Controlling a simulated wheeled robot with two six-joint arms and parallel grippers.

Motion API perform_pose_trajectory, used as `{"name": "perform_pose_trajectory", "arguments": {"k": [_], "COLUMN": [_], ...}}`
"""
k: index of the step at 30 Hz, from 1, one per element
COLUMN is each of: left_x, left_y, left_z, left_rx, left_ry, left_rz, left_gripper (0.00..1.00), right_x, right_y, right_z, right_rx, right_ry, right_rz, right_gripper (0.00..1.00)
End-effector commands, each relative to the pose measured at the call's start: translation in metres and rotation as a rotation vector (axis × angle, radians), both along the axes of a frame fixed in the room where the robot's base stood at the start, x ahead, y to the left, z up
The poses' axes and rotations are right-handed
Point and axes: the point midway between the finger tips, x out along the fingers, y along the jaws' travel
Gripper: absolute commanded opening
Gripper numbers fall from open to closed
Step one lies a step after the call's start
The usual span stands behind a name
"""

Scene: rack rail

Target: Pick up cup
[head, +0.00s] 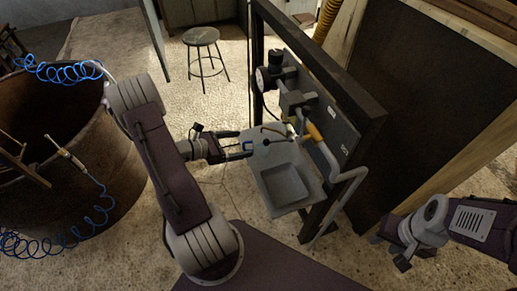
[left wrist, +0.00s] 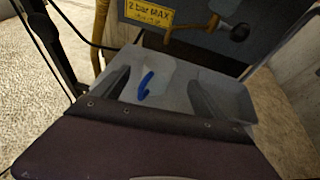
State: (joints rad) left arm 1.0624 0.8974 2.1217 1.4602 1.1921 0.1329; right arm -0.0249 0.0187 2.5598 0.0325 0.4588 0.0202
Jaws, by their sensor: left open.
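In the left wrist view the dark fingers (left wrist: 160,80) stand apart on either side of the blue curve. My right gripper (head: 403,262) is at the lower right, far from the cup; its jaws are unclear.
A grey basin (head: 266,188) is fixed to a dark upright frame (head: 262,60) with a panel, pipes and a yellow-handled valve (head: 314,131). A rusty drum (head: 60,200) with blue coiled hoses stands at left. A stool (head: 201,38) stands behind on open floor.

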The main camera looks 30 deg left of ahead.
Motion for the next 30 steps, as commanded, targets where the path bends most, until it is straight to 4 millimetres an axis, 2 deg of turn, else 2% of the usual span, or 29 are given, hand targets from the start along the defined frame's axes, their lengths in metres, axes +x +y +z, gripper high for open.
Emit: {"name": "perform_pose_trajectory", "arguments": {"k": [4,11,18,26,27,30], "left_x": [0.019,0.029,0.061,0.067,0.067,0.067], "left_y": [-0.014,-0.02,-0.04,-0.043,-0.043,-0.043], "left_z": [-0.012,-0.016,-0.033,-0.034,-0.034,-0.034], "left_rx": [0.001,0.002,0.003,0.003,0.003,0.003], "left_ry": [0.001,0.001,0.003,0.003,0.003,0.003], "left_rz": [-0.008,-0.007,-0.01,-0.006,-0.006,-0.007], "left_gripper": [0.83,0.83,0.83,0.83,0.8,0.52], "right_x": [0.0,0.0,0.0,0.0,0.0,0.0], "right_y": [0.0,0.0,0.0,0.0,0.0,0.0], "right_z": [-0.007,-0.009,-0.019,-0.019,-0.019,-0.019], "right_rx": [0.0,0.0,0.0,0.0,0.0,0.0], "right_ry": [0.0,0.0,0.001,0.001,0.001,0.001], "right_rz": [0.0,0.0,0.0,0.0,0.0,0.0], "right_gripper": [0.36,0.36,0.36,0.36,0.36,0.36]}}
